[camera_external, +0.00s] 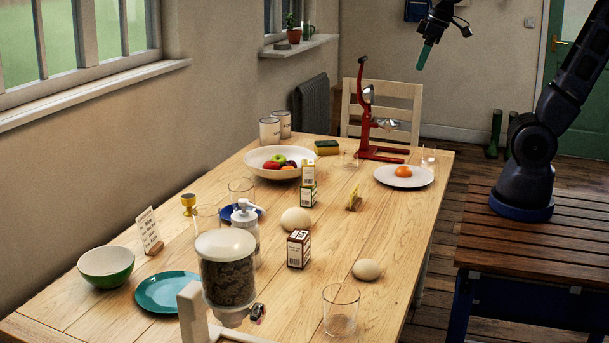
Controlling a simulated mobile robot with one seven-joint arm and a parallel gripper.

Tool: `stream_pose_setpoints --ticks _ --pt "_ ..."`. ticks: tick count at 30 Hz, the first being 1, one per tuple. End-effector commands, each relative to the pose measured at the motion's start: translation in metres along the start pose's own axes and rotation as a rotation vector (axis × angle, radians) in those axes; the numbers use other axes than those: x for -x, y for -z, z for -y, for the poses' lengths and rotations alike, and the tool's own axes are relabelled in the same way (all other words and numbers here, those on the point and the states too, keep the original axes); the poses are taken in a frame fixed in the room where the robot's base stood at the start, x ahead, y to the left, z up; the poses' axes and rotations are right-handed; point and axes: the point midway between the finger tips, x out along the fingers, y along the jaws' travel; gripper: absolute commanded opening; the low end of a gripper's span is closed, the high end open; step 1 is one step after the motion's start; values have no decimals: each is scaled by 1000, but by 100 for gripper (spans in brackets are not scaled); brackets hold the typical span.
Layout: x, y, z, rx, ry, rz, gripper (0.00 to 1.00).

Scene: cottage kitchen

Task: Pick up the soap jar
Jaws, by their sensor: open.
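The soap jar (245,226) looks like the pale jar with a white pump top, upright on the wooden table near its middle left. Its lower part is hidden behind the dispenser in front. A blue dish shows just behind it. My gripper (438,36) is at the top of the view, high above and beyond the far right of the table, well apart from the jar. It is open and holds nothing that I can make out; a teal piece shows at its tip.
A large dispenser (228,280) stands in front of the jar. A drinking glass (207,219), a pale round bun (296,219) and a brown-and-white carton (299,249) are near it. A red juicer (364,125) rises at the far end. The table's right edge is mostly clear.

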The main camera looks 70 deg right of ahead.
Motion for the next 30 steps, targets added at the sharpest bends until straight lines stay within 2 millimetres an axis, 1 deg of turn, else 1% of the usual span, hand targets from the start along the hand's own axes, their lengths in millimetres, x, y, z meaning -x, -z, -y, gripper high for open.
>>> stream_pose_setpoints --ticks 1,3,8,12,14,18,23,30 --pt "-3 15 5 12 5 13 87" --pt "-7 34 12 27 10 26 87" --pt "-20 76 32 61 21 56 87" --pt "-35 111 52 90 30 81 87" --pt "-43 126 61 103 34 93 87" --pt "-64 158 85 133 41 119 87" --pt "-93 192 116 168 48 150 87" --pt "-143 234 168 220 57 194 87"
